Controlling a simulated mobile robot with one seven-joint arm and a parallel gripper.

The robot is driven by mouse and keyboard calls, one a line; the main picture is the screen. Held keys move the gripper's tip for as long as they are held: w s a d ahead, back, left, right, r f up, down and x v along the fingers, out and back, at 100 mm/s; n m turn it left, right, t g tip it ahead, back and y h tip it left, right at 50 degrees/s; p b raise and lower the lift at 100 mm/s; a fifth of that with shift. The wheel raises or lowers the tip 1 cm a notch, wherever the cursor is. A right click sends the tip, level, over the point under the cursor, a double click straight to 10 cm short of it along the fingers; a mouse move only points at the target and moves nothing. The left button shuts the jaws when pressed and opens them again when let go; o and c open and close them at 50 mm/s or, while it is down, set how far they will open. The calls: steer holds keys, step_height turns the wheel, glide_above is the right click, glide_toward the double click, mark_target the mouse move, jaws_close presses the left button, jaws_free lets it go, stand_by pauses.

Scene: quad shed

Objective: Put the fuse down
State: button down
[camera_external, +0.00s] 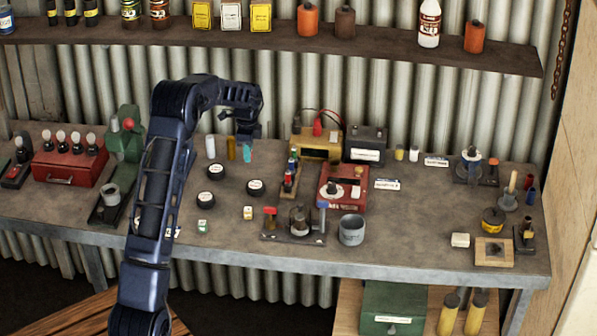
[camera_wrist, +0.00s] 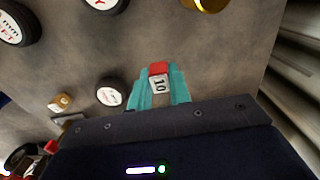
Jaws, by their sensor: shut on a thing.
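The fuse (camera_wrist: 159,83) is a small white piece with a red end and the number 10 on it. In the wrist view it sits between the teal fingertips of my gripper (camera_wrist: 160,90), which is shut on it. In the external view my gripper (camera_external: 247,151) is over the back of the workbench (camera_external: 330,255), right of a yellow cylinder. The fuse is too small to make out there. I cannot tell whether it touches the bench.
Black round tins with white labels (camera_external: 256,187) (camera_wrist: 110,93) stand in front of my gripper. A white cylinder (camera_external: 210,147) and a yellow cylinder (camera_external: 231,148) stand to its left. A yellow-topped device (camera_external: 318,148) is to its right. The corrugated wall (camera_external: 290,80) is behind.

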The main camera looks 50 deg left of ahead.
mark_target(253, 170)
steer(key=shift+f, duration=2.1)
steer(key=shift+f, duration=0.1)
steer(key=c, duration=1.3)
jaws_free()
